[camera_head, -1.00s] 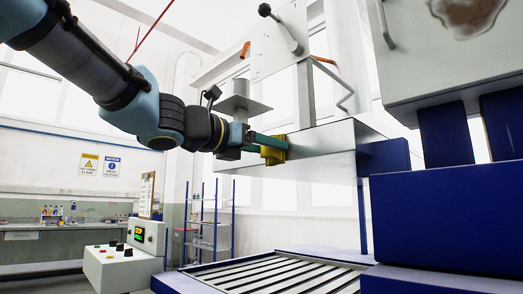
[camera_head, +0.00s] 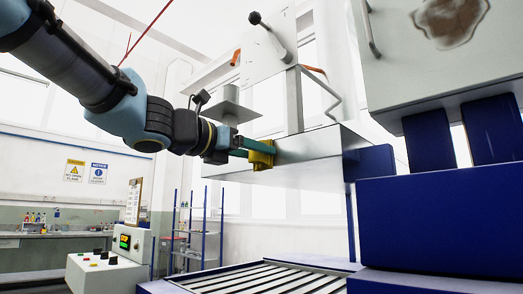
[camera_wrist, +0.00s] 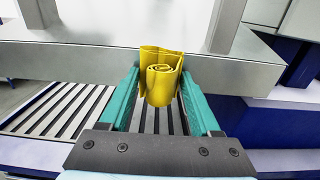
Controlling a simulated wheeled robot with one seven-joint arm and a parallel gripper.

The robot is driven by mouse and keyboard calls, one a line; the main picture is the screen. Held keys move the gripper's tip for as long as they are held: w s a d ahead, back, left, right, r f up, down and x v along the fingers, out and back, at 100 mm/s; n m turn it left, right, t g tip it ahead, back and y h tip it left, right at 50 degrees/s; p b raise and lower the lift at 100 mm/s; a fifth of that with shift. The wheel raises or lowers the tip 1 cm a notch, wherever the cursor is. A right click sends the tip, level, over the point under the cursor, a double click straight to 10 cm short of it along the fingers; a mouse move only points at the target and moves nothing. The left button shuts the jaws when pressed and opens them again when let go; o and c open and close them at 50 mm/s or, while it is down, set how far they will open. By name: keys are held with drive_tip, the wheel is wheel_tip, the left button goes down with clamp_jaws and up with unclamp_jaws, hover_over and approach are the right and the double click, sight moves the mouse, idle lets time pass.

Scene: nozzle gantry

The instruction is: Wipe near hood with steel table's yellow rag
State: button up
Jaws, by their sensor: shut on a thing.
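My gripper (camera_head: 262,153) is shut on the yellow rag (camera_wrist: 161,72), which is rolled up between the teal fingers. The rag also shows at the fingertips in the head view (camera_head: 262,158). It is in front of a long grey metal box (camera_head: 310,152); I cannot tell whether it touches the box. At the upper right of the head view, a large light grey hood-like housing (camera_head: 395,70) has a brown stain (camera_head: 450,20) on its face and a handle at its left. The rag is well left of the stain and lower. The steel table cannot be made out.
Blue blocks (camera_head: 440,220) stand below the stained housing. A slatted bed (camera_head: 265,277) lies under the metal box. A control box (camera_head: 108,272) stands at lower left, with blue shelving (camera_head: 195,225) behind. An upright post and plate with a lever (camera_head: 265,45) rise above the box.

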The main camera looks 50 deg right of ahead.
drive_tip(key=w+p, duration=0.1)
drive_tip(key=w, duration=1.1)
drive_tip(key=shift+d+p, duration=0.3)
drive_tip(key=shift+d, duration=0.15)
idle(0.5)
drive_tip(key=shift+w, duration=0.15)
drive_tip(key=shift+w+a+b, duration=0.1)
drive_tip(key=shift+a+b, duration=0.55)
drive_tip(key=shift+a, duration=2.3)
drive_tip(key=shift+a, duration=0.1)
drive_tip(key=a, duration=0.2)
drive_tip(key=shift+w+a, duration=0.1)
drive_tip(key=shift+a, duration=0.3)
